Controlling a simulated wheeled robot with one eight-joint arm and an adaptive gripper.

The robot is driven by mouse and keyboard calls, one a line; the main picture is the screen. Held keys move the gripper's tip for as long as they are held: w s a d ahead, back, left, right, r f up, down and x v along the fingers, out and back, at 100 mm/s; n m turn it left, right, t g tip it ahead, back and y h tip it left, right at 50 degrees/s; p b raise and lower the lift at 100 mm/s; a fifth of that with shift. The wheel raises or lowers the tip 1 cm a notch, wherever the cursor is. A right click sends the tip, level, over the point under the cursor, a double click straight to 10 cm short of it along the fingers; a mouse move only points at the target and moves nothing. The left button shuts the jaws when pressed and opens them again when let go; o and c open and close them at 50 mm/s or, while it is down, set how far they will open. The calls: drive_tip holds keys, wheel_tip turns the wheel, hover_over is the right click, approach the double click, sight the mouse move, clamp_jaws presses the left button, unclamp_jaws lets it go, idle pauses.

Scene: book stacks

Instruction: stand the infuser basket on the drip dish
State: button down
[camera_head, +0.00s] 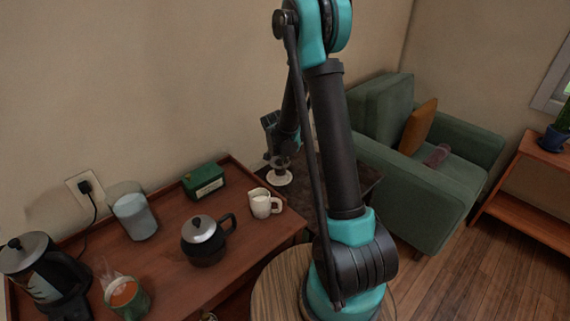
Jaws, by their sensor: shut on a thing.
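My gripper (279,160) is at the far side of the place, beyond the wooden table's right end, pointing down. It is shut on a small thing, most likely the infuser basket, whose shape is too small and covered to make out. Just under the fingertips is a small white round dish (279,179), which looks like the drip dish. The held thing is over the dish or at its surface; I cannot tell whether they touch.
A dark low table (357,184) is behind my arm. A green armchair (432,203) stands right.

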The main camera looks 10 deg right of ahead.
wheel_tip(320, 180, down, 3)
drive_tip(key=shift+r, duration=0.1)
drive_tip(key=c, duration=1.6)
unclamp_jaws()
drive_tip(key=v, duration=1.1)
drive_tip(key=shift+s+d+r+n+y, duration=0.45)
drive_tip(key=shift+s+d+n, duration=1.05)
drive_tip(key=shift+s, duration=3.1)
drive_tip(key=shift+s+d+r+n+y, duration=0.45)
drive_tip(key=shift+s+n, duration=2)
drive_tip(key=shift+s, duration=2.2)
drive_tip(key=shift+s+d+r+n+y, duration=0.4)
drive_tip(key=shift+s+d+n, duration=1.1)
drive_tip(key=shift+s, duration=3.1)
drive_tip(key=shift+a+n, duration=0.45)
